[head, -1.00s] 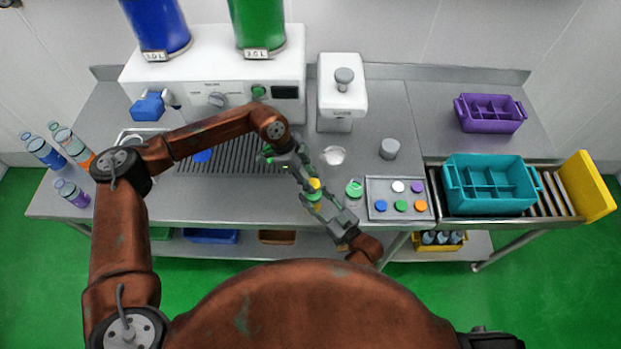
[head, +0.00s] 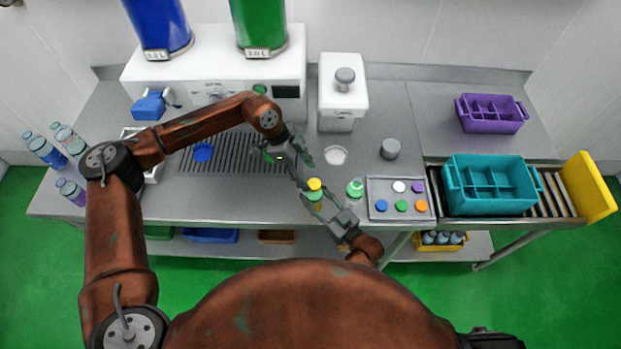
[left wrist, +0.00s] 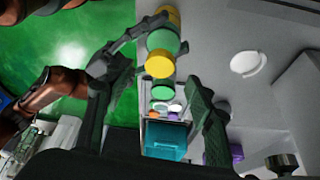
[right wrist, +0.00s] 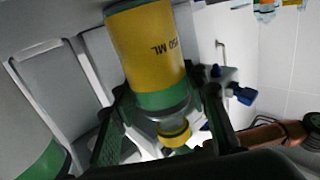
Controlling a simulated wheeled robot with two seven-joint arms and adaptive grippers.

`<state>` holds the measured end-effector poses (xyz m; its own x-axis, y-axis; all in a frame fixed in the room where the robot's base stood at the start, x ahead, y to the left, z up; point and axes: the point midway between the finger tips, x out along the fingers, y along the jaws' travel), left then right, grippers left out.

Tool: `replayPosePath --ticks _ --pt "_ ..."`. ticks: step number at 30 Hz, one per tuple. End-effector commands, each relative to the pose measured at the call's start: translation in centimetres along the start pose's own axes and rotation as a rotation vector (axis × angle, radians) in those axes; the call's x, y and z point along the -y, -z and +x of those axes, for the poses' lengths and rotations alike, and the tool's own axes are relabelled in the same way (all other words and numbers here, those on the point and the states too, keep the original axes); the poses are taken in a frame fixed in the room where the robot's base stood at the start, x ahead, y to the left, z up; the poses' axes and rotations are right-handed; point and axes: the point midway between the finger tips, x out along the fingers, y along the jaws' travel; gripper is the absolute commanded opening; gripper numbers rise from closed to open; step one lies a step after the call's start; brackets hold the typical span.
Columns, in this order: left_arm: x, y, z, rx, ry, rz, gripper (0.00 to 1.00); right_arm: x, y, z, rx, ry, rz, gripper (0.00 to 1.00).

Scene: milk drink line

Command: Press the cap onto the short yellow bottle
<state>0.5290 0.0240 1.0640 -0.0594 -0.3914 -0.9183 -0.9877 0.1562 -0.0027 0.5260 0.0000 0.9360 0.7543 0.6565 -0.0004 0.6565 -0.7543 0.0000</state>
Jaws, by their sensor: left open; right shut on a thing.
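The short yellow bottle (head: 313,196) is held upright above the front edge of the counter, with a green band at its shoulder. In the right wrist view, the bottle (right wrist: 150,45) reads "50 ML". The yellow cap (head: 314,184) sits on its mouth; in the right wrist view, the cap (right wrist: 174,132) is at the end of the neck. I cannot tell how firmly it is seated. My right gripper (head: 318,203) is shut on the bottle. My left gripper (head: 289,159) is open and empty, up and left of the cap and apart from it.
A green-capped bottle (head: 355,188) stands just right of the held bottle, beside a tray (head: 387,184) of coloured caps. A white round dish (head: 335,155) and a grey cylinder (head: 390,149) stand behind. A teal crate (head: 490,205) is at the right.

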Motion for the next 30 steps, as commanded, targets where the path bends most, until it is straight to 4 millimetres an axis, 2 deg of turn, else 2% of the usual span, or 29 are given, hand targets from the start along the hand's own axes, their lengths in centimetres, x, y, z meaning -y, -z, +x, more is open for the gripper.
replayPosePath --ticks 1,6,12,16,24,25,30 --pt "0.1 0.0 -1.3 0.000 0.004 -0.001 0.50 0.0 0.0 0.0 -0.001 0.000 0.000 0.00" --pt "0.1 0.0 -4.7 0.000 0.002 -0.001 0.50 0.0 0.0 0.0 -0.001 0.000 0.000 0.00" --pt "0.0 0.0 -7.3 0.000 0.001 0.000 0.50 0.0 0.0 0.0 -0.001 0.000 0.000 0.00" --pt "0.0 0.0 -8.0 0.000 0.000 0.000 0.50 0.0 0.1 0.0 -0.001 0.000 0.000 0.00" --pt "0.0 0.0 -8.1 -0.001 0.000 0.000 0.50 0.0 0.1 0.0 -0.001 0.000 0.000 0.00" --pt "0.0 0.0 -8.1 -0.001 0.000 0.000 0.50 0.0 0.1 0.0 -0.001 0.000 0.000 0.41" --pt "0.0 0.0 -8.1 -0.001 0.000 0.000 0.50 0.0 0.0 0.0 -0.001 0.000 0.000 0.53"
